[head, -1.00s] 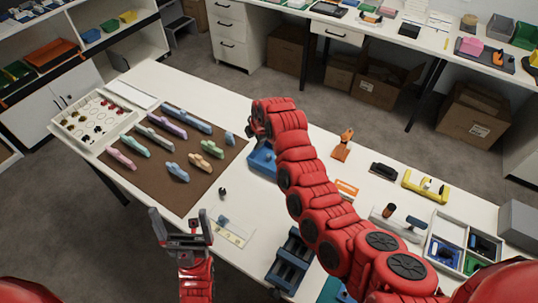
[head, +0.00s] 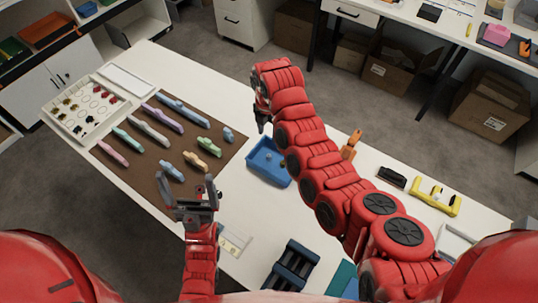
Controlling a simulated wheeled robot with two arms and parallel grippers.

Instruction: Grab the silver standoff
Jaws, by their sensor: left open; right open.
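I cannot make out a silver standoff for certain. A blue tray (head: 256,167) on the white table holds something small at its right side, too small to identify. My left gripper (head: 190,183) is open and appears empty, over the near edge of the brown mat. My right gripper (head: 261,114) is at the far end of its red arm, beyond the blue tray; it is seen from the side and partly hidden by its own wrist.
Several coloured tools lie on the brown mat (head: 150,172). A white sorting tray (head: 75,130) with small parts stands at the table's left end. A dark blue rack (head: 292,268) stands at the near edge. An orange tool (head: 352,140) and yellow holder (head: 430,197) lie right.

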